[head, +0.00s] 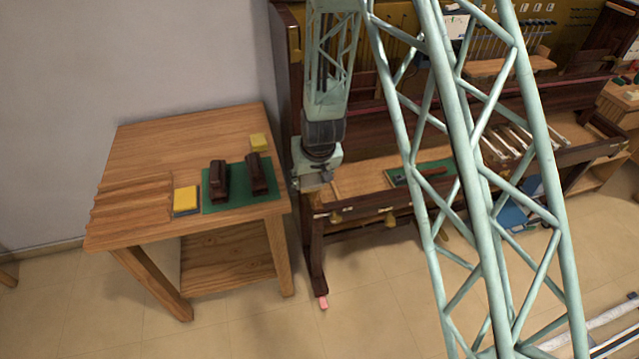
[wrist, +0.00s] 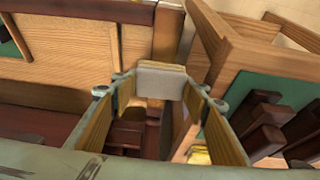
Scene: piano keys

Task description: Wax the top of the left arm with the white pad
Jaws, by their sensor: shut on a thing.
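My gripper (head: 313,180) is at the left end of the piano, over or beside its left arm (head: 318,208). In the wrist view, my gripper (wrist: 162,84) is shut on the white pad (wrist: 160,81), a small block with a pale grey-white face and a tan edge. The pad is hard to make out in the head view. The left arm is partly hidden by my gripper, and I cannot tell whether the pad touches it.
A wooden table (head: 150,150) stands left of the piano, close to my gripper. It carries a green mat (head: 238,200) with two dark brown blocks (head: 219,181), a yellow pad (head: 186,198) and a yellow block (head: 258,142). Another green mat (head: 436,170) lies on the piano.

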